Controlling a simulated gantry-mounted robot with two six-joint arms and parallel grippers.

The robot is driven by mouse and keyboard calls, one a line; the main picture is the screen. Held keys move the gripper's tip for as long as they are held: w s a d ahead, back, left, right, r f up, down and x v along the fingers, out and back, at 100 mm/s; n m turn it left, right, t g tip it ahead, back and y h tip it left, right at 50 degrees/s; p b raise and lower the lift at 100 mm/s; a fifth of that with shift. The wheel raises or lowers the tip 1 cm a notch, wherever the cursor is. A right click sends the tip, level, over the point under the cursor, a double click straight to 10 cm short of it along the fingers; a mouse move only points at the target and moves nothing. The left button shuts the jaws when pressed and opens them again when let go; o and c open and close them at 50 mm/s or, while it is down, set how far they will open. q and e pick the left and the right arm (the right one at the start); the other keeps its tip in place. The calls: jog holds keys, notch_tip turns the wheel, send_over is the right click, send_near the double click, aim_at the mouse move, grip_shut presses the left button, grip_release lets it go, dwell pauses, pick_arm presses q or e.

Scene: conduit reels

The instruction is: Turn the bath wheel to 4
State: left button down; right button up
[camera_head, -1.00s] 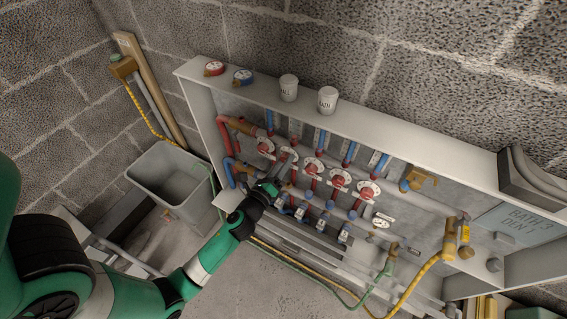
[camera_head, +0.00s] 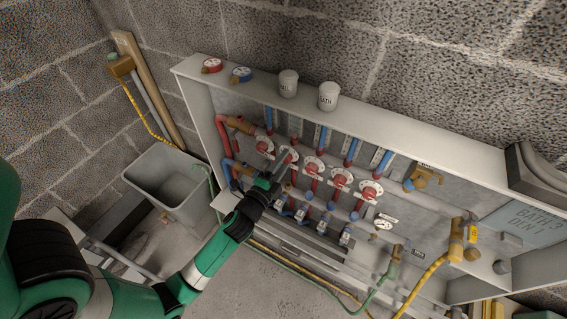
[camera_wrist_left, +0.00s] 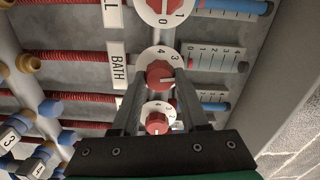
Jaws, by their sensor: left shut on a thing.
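The bath wheel is a red knob (camera_wrist_left: 160,74) on a white numbered dial (camera_wrist_left: 150,57), beside a white label reading BATH (camera_wrist_left: 117,68) in the left wrist view. The digits 4 and 3 show on the dial's upper part; a pale mark on the knob points roughly right. My left gripper (camera_wrist_left: 160,84) is shut on the bath wheel, one finger on each side of it. In the head view my left gripper (camera_head: 284,168) reaches the second wheel from the left and partly covers it. My right gripper is out of view.
Neighbouring red wheels (camera_head: 314,165) stand close in the same row. Sight gauges (camera_head: 350,152) rise above, and blue-capped valves (camera_head: 325,222) sit below. A white cabinet (camera_head: 440,135) frames the manifold. Two white cups stand on its top. A grey bin (camera_head: 170,185) is at left.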

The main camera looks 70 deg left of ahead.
pick_arm(q)
jog(key=shift+r+n+b, duration=0.1)
jog(key=shift+n+b, duration=2.65)
jog(key=shift+n, duration=5.25)
jog(key=shift+c, duration=2.1)
grip_release()
jog(key=shift+s, duration=0.1)
jog(key=v, duration=1.1)
jog(key=shift+s+d, duration=0.15)
jog(key=shift+s, duration=0.05)
